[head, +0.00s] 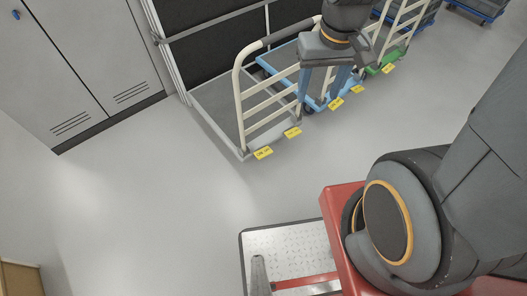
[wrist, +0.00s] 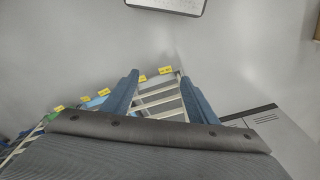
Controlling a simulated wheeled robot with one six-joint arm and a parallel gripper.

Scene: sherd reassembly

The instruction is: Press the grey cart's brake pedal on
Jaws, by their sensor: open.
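The grey cart (head: 210,108) stands at the left of a row of carts, with a cream rail handle (head: 238,100) at its near end. Two yellow pedals or tags sit low at that end, a left one (head: 263,153) and a right one (head: 292,132); their lettering is too small to read. In the wrist view two yellow pieces (wrist: 165,71) show beyond the cream rails (wrist: 158,100). My gripper (head: 324,98) is open and empty, with its blue fingers pointing down. In the head view it overlaps the blue cart, right of the grey cart's handle. In the wrist view the fingers (wrist: 160,88) frame the rails.
A blue cart (head: 283,60) and a green cart (head: 392,56) stand to the right, each with yellow pieces. More blue carts (head: 478,8) are farther off. Grey cabinets (head: 75,65) stand at the left. The floor (head: 150,190) before the grey cart is clear.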

